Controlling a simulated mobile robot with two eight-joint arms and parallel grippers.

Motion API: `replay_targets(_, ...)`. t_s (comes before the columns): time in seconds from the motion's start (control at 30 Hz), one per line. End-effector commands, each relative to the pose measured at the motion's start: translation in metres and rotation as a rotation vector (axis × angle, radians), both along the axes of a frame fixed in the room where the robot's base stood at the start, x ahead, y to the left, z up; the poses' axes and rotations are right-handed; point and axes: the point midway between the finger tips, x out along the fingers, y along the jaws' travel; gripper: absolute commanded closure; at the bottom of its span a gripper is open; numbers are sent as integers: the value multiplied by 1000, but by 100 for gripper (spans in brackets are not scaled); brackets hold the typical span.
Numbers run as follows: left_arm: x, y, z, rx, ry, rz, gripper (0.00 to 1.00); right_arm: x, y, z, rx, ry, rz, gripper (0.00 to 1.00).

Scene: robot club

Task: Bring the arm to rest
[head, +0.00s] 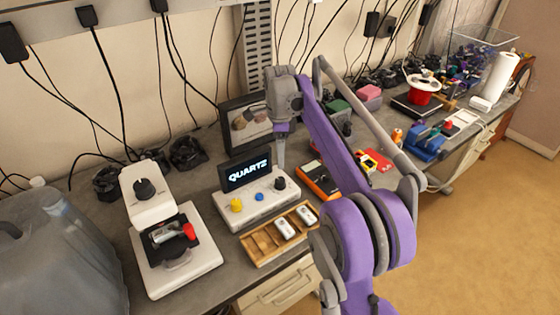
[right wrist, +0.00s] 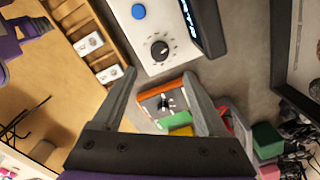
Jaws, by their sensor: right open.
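My right gripper (head: 280,158) hangs from the purple arm in the head view, fingers pointing down, above the back right part of the white console (head: 262,208) whose screen reads QUARTZ. In the right wrist view the two grey fingers of the right gripper (right wrist: 158,76) are spread apart. Nothing is held between them. An orange-edged meter (right wrist: 160,86) shows beyond the gap, clear of the fingers. The upper arm and elbow of my right arm fill the middle right of the head view and hide part of the bench. My left gripper is not in view.
A wooden tray (head: 265,262) with white modules lies in front of the console. A white instrument (head: 150,275) with a black knob stands to the left. A framed picture (head: 228,112) leans behind. Open floor (head: 490,220) lies at right.

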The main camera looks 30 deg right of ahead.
Motion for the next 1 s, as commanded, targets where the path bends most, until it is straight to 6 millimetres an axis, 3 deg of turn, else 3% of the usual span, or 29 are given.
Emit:
replay_targets(0.67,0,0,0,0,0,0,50,-6,6,5,-4,-13,50,24)
replay_targets(0.83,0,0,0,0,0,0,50,-35,35,9,-29,-73,317,24)
replay_targets(1.0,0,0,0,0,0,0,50,-86,72,1,-90,-156,710,24)
